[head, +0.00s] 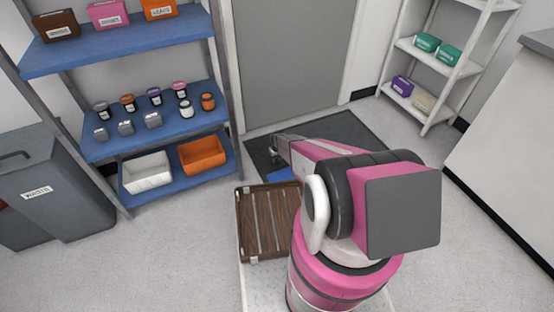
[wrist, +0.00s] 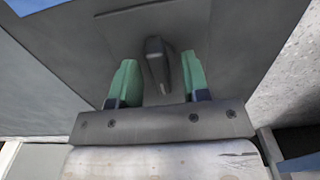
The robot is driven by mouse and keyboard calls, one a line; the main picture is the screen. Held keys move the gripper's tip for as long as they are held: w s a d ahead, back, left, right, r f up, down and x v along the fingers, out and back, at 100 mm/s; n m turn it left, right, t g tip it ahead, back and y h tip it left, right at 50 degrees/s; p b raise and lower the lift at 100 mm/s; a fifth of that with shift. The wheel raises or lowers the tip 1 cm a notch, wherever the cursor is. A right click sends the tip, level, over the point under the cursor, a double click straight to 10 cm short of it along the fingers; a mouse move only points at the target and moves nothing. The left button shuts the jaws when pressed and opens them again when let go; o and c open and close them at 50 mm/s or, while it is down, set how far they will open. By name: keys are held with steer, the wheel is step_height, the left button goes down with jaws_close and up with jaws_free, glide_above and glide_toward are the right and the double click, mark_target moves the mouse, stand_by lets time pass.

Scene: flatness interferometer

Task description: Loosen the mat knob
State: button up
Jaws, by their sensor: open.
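A dark grey mat (head: 345,130) lies on the floor in front of the door. My gripper (head: 274,158) is low over the mat's left part in the head view, small and partly unclear. In the wrist view my gripper (wrist: 158,88) is open, with green fingers spread apart. A dark grey upright piece (wrist: 156,62), possibly the knob, shows between and slightly beyond the fingertips, in front of a grey surface. I see a gap on each side of it. I cannot make out the knob in the head view.
A blue shelf rack (head: 155,134) with jars and bins stands left of the mat, beside a waste bin (head: 55,190). A brown slatted tray (head: 262,222) is near my arm. A grey door (head: 292,60) is behind; a white rack (head: 440,65) stands right.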

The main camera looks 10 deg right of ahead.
jaws_close()
steer(key=shift+n, duration=0.4)
steer(key=n, duration=0.7)
steer(key=shift+n, duration=0.3)
steer(key=n, duration=0.4)
steer(key=shift+n, duration=0.3)
steer(key=n, duration=0.4)
steer(key=shift+n, duration=0.3)
